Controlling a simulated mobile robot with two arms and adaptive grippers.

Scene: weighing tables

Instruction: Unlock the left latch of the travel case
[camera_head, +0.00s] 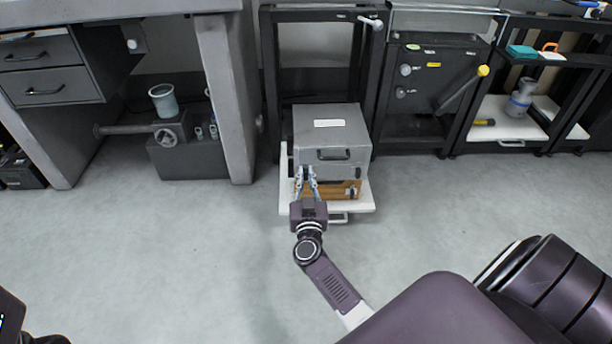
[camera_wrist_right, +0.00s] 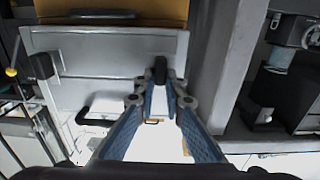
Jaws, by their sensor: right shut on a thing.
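The grey travel case (camera_head: 331,128) stands on a brown wooden piece on a pull-out shelf, its front with a black handle (camera_head: 333,154) facing me. The wrist view is turned over, so the case's left side is at the picture's right. My right gripper (camera_head: 306,172) is at the left part of the case front. In the right wrist view its fingertips (camera_wrist_right: 161,84) are closed around the black left latch (camera_wrist_right: 160,67), which they partly hide. The right latch (camera_wrist_right: 41,67) is free, and also shows in the head view (camera_head: 357,172). My left gripper is not in view.
The white shelf (camera_head: 361,206) sticks out from a black rack, with the wooden piece (camera_head: 334,190) under the case. A grey table leg (camera_head: 226,95) stands to the left. The floor in front is clear.

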